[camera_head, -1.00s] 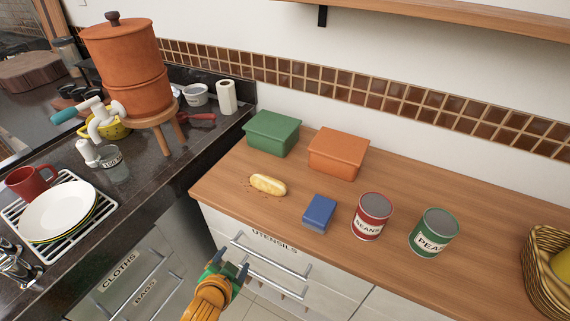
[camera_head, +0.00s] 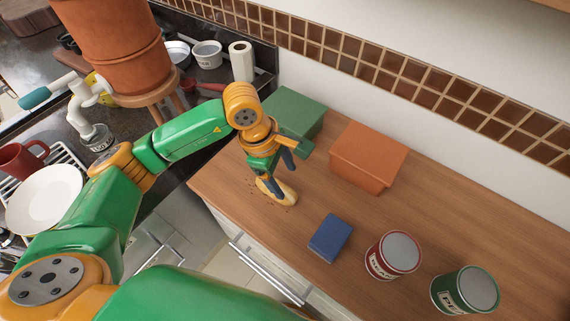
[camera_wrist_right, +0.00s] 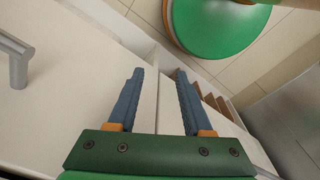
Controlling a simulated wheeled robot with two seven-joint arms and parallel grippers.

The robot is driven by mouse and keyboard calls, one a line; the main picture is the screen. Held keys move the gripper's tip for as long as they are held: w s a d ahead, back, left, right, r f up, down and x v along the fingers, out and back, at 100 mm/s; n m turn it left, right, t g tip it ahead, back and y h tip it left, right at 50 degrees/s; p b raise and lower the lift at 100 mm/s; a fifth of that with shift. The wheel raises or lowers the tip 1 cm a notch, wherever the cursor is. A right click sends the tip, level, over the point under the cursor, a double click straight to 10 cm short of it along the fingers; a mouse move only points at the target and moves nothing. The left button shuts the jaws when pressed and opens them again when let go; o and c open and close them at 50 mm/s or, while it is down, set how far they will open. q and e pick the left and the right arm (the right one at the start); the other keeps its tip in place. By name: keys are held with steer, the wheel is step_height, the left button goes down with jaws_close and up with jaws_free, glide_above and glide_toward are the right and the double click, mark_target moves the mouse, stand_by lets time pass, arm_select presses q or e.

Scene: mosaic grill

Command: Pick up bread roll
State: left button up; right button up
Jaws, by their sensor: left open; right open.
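The bread roll (camera_head: 285,194) is a long yellow-tan roll lying on the wooden counter near its left edge, with crumbs around it. My left gripper (camera_head: 281,179) is over the roll, its dark fingers apart and close to it. The gripper and wrist hide part of the roll, and I cannot tell whether the fingers touch it. My right gripper (camera_wrist_right: 159,75) is open and empty in the right wrist view, in front of pale drawer fronts and above the tiled floor. It does not show in the head view.
A green box (camera_head: 300,110) and an orange box (camera_head: 366,158) stand behind the roll. A blue block (camera_head: 330,238), a red can (camera_head: 392,255) and a green can (camera_head: 466,290) stand to the right. A terracotta pot (camera_head: 112,50) is at the upper left.

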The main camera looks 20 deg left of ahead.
arm_select(q)
steer(key=a, duration=0.1)
steer(key=a+y, duration=0.1)
steer(key=a, duration=0.1)
steer(key=shift+w+a+r+y+p, duration=0.1)
steer(key=shift+a+r+y+p, duration=0.05)
steer(key=shift+a+y+p, duration=0.15)
steer(key=shift+s+d+f+t+p, duration=0.15)
steer(key=shift+s+d+f+p, duration=0.1)
steer(key=shift+f+p, duration=0.3)
steer(key=shift+s+d+f+t+p, duration=0.15)
steer(key=shift+s+f+p, duration=0.1)
steer(key=shift+f+p, duration=0.25)
steer(key=f, duration=0.2)
steer(key=w+f, duration=0.1)
steer(key=shift+d+f, duration=0.25)
steer(key=shift+f, duration=0.05)
steer(key=shift+w+f, duration=0.15)
steer(key=shift+f, duration=0.25)
steer(key=shift+r, duration=0.1)
steer(key=c, duration=1.1)
arm_select(e)
steer(key=r, duration=0.1)
steer(key=s+r, duration=0.1)
steer(key=r, duration=0.1)
arm_select(q)
steer(key=shift+c, duration=0.2)
